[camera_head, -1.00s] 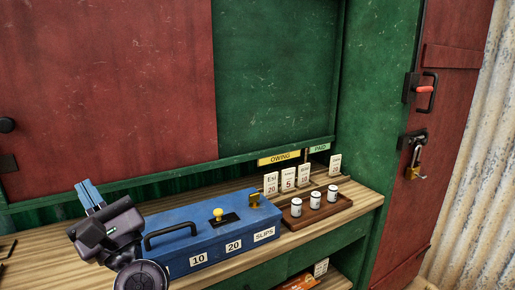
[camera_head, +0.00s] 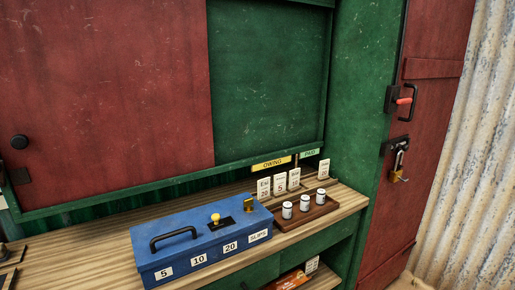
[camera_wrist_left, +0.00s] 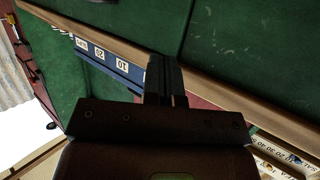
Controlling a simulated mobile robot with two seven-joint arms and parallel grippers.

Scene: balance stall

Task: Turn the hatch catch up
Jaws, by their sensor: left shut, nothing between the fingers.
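The red hatch panel (camera_head: 110,90) covers the left of the green opening in the head view. At its lower left are a round black knob (camera_head: 19,142) and, below it, a small black block (camera_head: 19,176) that looks like the catch. Its exact turn is too small to tell. My left gripper (camera_wrist_left: 165,75) shows only in the left wrist view, its dark fingers shut together and empty. The catch does not show in that view, and the fingers look apart from anything. My right gripper is in neither view.
A blue cash box (camera_head: 200,242) with a black handle stands on the wooden counter (camera_head: 100,248) below the hatch. Several price cards (camera_head: 279,183) and a wooden tray (camera_head: 318,212) of white pots are to its right. A red door (camera_head: 425,160) with a padlock (camera_head: 399,168) is at far right.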

